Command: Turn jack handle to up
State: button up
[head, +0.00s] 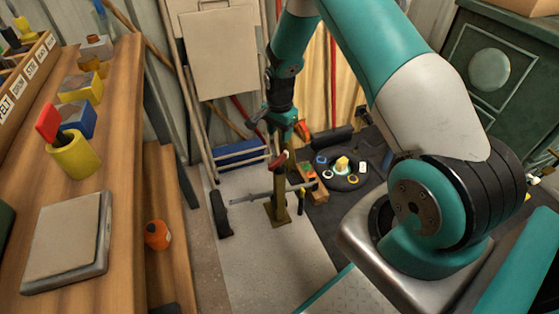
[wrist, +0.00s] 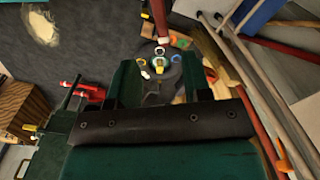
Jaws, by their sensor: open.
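A brass-coloured upright post on a square foot (head: 280,207) stands on the pale floor mat in the head view. It looks like the jack. A thin grey bar (head: 248,198) sticks out low from it to the left, roughly level, and a reddish piece sits at its top. I cannot tell for certain which part is the jack handle. My gripper (head: 284,128) is above the post, pointing down. In the wrist view my gripper (wrist: 160,90) has its two green fingers apart, with nothing seen held between them. A reddish bar with a pale end (wrist: 162,40) shows beyond the fingertips.
A round dark tray (head: 339,184) with small coloured pieces lies right of the post. A wooden bench (head: 120,130) with a scale (head: 68,240) and colored bins runs along the left. Boards and poles lean behind. A green cabinet (head: 500,60) stands at the right.

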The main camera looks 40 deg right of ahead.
aim_at(279, 158)
notch_tip(279, 158, down, 12)
jog(key=b, duration=0.3)
jog(key=shift+f, duration=0.2)
jog(key=shift+c, duration=0.3)
grip_shut()
